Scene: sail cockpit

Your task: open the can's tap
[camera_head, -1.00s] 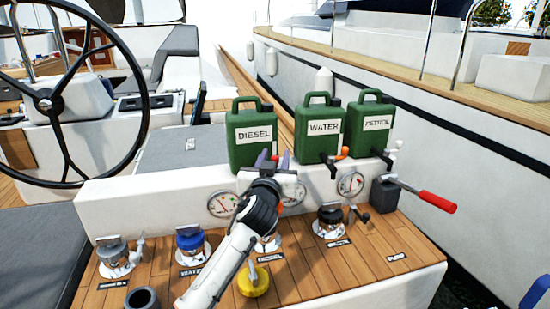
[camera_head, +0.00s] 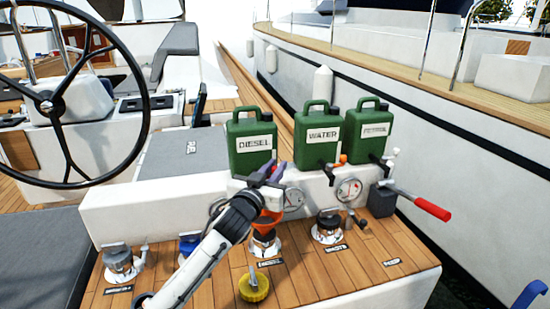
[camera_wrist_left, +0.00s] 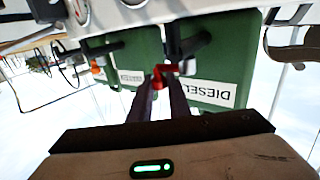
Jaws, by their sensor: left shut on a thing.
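The green can labelled DIESEL (camera_head: 251,140) stands upright on the white ledge, leftmost of three cans. In the left wrist view it appears upside down (camera_wrist_left: 215,60), with its black tap (camera_wrist_left: 183,42) and red tap handle (camera_wrist_left: 163,74). My left gripper (camera_head: 272,172) is at the lower front of this can. Its two dark fingers (camera_wrist_left: 160,88) are close together and shut on the red handle. In the head view the gripper hides most of the tap. An orange funnel (camera_head: 267,218) stands in a deck filler below the gripper. My right gripper is not in view.
Green cans labelled WATER (camera_head: 318,145) and PETROL (camera_head: 367,138) stand to the right. A red-handled lever (camera_head: 432,208) juts out at the right. A steering wheel (camera_head: 57,105) is at left.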

